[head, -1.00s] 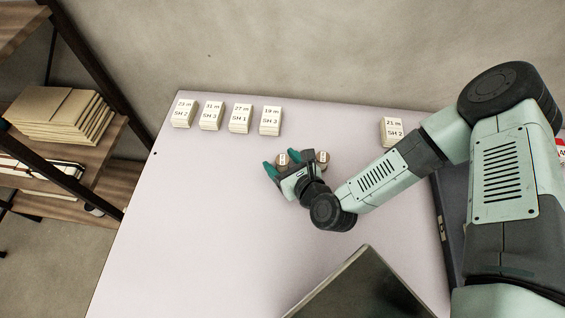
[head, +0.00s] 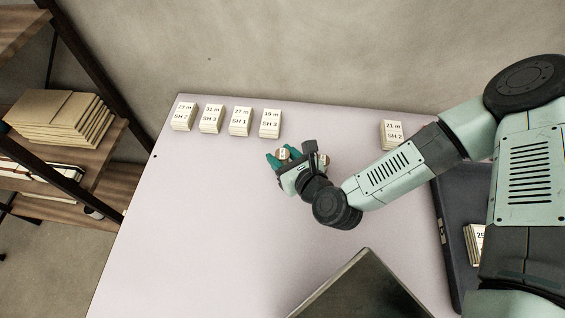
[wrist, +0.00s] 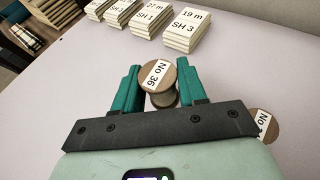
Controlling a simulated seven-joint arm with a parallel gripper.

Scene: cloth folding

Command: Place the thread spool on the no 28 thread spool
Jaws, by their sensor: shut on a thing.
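My gripper (head: 284,158) is shut on a small brown wooden thread spool (head: 283,153), with one teal finger on each side. In the wrist view the spool's top label reads "No 36" (wrist: 157,76), and its round lower part shows below the top. I cannot tell whether it touches the table. A second brown spool (head: 323,160) is just right of my gripper in the head view, mostly hidden behind it. In the wrist view this second spool (wrist: 266,124) shows at the right, partly covered by my gripper; its label starts with "No" and the number is cut off.
Several labelled card stacks (head: 240,121) line the back left of the pale table (head: 200,220); another stack (head: 391,135) stands at the back right. A dark tray (head: 452,225) at the right holds a stack (head: 473,243). A dark panel (head: 362,290) is at the front. The table's left is clear.

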